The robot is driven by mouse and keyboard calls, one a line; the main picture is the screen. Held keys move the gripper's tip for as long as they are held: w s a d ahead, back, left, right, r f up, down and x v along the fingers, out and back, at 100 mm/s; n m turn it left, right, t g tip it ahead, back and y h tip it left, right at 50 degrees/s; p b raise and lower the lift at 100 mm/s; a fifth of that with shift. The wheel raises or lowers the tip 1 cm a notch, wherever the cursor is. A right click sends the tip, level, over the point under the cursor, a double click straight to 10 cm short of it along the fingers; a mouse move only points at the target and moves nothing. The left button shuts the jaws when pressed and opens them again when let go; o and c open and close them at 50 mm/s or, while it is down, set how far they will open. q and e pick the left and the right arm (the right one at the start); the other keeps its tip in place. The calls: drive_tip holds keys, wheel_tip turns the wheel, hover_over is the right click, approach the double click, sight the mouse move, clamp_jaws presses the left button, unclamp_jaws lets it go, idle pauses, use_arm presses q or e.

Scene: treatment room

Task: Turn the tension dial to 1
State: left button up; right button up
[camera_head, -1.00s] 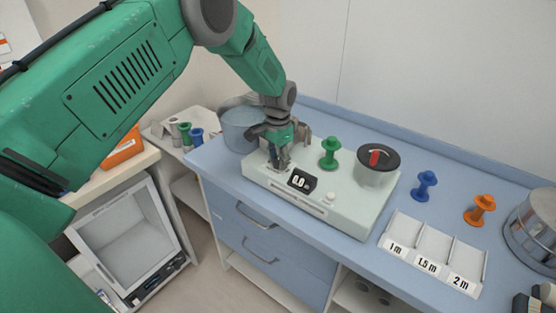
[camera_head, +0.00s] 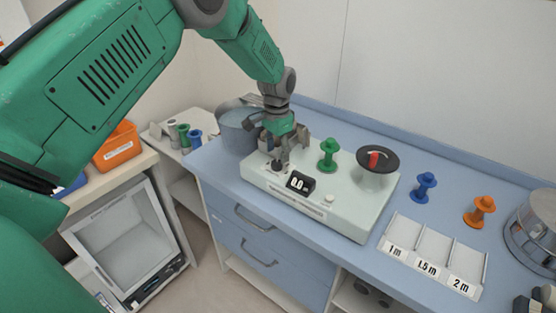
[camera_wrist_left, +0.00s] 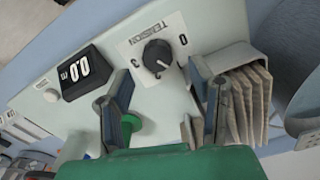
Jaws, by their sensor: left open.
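The tension dial is a dark round knob (camera_wrist_left: 157,55) on a white plate marked TENSION in the left wrist view, with 0 and 3 readable beside it. A pale mark on the knob points toward the lower right of that view. In the head view the dial (camera_head: 277,166) shows small at the left end of the pale machine (camera_head: 334,212). My left gripper (camera_head: 277,152) is open just above the dial. In the left wrist view its fingers (camera_wrist_left: 162,88) stand apart with the knob beyond their tips, not clasped. My right gripper is not in view.
A 0.0 m display (camera_head: 300,183), a green spool (camera_head: 329,155) and a black disc with a red part (camera_head: 378,159) are on the machine. Folded pale material (camera_wrist_left: 244,102) sits close to one finger. A grey-blue pot (camera_head: 238,130) stands left; a labelled tray (camera_head: 436,241) lies right.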

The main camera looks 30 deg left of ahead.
sight(278, 161)
use_arm(q)
wheel_tip(278, 161, up, 8)
drive_tip(key=shift+w, duration=0.15)
idle(0.3)
